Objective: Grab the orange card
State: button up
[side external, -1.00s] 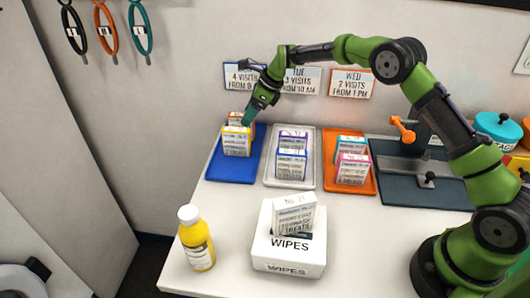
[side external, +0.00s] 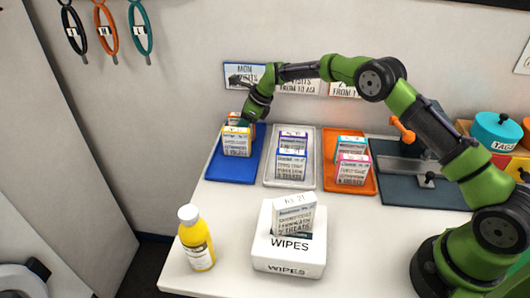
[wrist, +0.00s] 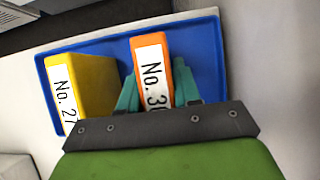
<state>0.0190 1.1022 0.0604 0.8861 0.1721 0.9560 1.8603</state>
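The orange card (wrist: 150,48), labelled "No. 3" with the last digit partly hidden, stands upright in the blue tray (wrist: 208,45). In the side view the orange card (side external: 234,115) is behind the yellow card (side external: 236,142) and partly covered by my gripper. My gripper (wrist: 156,85) has its teal fingers on either side of the orange card, low around it. The fingers look open; whether they touch the card is unclear. The yellow card (wrist: 85,88) stands to the left in the wrist view, close to one finger.
A grey tray (side external: 270,178) and an orange tray (side external: 330,180), each with cards, stand right of the blue tray. A wipes box (side external: 288,252) with a card in it and a yellow bottle (side external: 196,240) stand in front. The wall is close behind.

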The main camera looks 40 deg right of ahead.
jog(key=c, duration=0.3)
